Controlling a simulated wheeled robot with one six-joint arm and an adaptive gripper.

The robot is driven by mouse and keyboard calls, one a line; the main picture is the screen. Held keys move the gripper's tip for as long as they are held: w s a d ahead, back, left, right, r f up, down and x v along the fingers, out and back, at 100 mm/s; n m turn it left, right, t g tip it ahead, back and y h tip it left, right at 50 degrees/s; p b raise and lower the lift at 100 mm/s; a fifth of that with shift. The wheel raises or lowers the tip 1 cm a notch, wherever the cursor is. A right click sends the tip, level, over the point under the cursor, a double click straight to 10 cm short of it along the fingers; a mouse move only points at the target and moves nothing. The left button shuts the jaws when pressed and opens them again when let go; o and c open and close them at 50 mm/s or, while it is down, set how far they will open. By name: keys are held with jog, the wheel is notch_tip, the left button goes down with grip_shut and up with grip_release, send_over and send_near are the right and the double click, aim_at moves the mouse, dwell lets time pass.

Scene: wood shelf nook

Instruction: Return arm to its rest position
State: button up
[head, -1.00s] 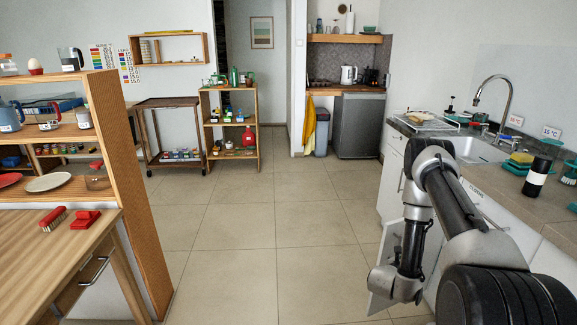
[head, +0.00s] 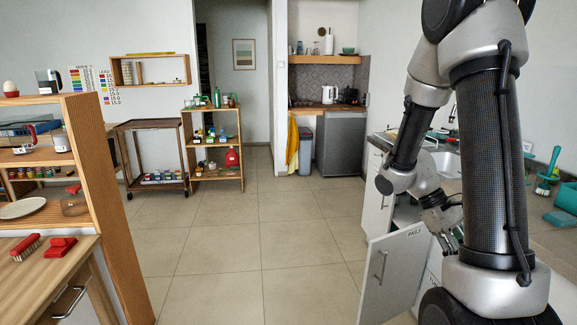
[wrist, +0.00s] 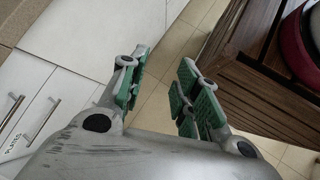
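My arm stands tall at the right of the head view, in front of the sink counter. My gripper (head: 447,228) hangs low beside the open cabinet door, partly hidden behind my arm's links. In the wrist view my gripper (wrist: 163,82) has its two green-padded fingers apart. Floor tiles show between them and nothing is held.
A white cabinet door (head: 393,272) hangs open close to my arm. The counter with the sink (head: 437,163) is behind my arm. In the wrist view, white drawers (wrist: 52,97) lie left and a dark slatted wooden piece (wrist: 258,82) lies right. The middle floor is clear.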

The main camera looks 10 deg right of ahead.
jog(key=s+a+r+m+t+y, duration=0.2)
jog(key=s+a+r+t+y, duration=0.1)
jog(key=a+r+t, duration=0.8)
jog(key=a+r+y, duration=0.1)
jog(key=a+r, duration=0.3)
jog(key=r, duration=0.2)
jog(key=shift+s+a+m+t, duration=0.15)
jog(key=shift+a+m+t, duration=0.1)
jog(key=shift+m+t, duration=0.05)
